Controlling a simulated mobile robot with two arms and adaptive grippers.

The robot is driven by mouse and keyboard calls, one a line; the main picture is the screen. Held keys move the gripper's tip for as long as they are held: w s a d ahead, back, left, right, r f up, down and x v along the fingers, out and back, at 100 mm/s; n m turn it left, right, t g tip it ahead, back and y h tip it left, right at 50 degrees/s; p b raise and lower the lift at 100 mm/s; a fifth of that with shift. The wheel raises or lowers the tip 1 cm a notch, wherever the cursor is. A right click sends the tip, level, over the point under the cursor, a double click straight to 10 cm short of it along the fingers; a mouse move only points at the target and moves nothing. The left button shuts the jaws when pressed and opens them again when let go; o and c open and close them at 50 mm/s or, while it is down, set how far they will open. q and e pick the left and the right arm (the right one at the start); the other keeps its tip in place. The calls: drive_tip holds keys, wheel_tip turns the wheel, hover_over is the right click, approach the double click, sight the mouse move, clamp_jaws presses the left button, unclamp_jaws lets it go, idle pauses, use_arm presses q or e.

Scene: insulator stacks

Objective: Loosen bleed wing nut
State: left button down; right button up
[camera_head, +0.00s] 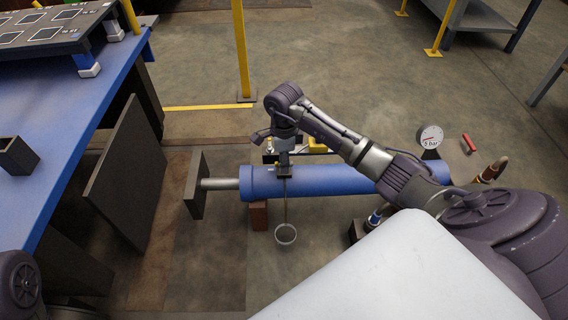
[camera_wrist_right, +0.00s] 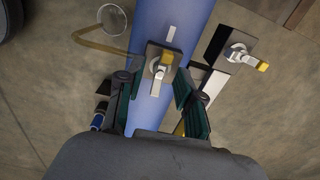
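A blue cylinder (camera_head: 325,180) lies across the floor in the head view, and it also fills the middle of the wrist view (camera_wrist_right: 150,118). In the wrist view a small fitting with a pale, wing-like top and a yellow end (camera_wrist_right: 159,68) sits on the cylinder; it looks like the bleed wing nut. My right gripper (camera_wrist_right: 158,100) is open, its two dark green fingers apart on either side of the cylinder's top, just short of the fitting. In the head view the right gripper (camera_head: 284,168) is small and partly hidden over the cylinder. My left gripper is not in view.
A second yellow-ended fitting (camera_wrist_right: 240,56) stands beside the cylinder. A thin rod ends in a ring cup (camera_head: 286,234). A 5 bar gauge (camera_head: 430,136) stands at right. A plate (camera_head: 195,185) faces the cylinder rod. A blue table (camera_head: 75,110) is at left.

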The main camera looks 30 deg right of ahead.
clamp_jaws()
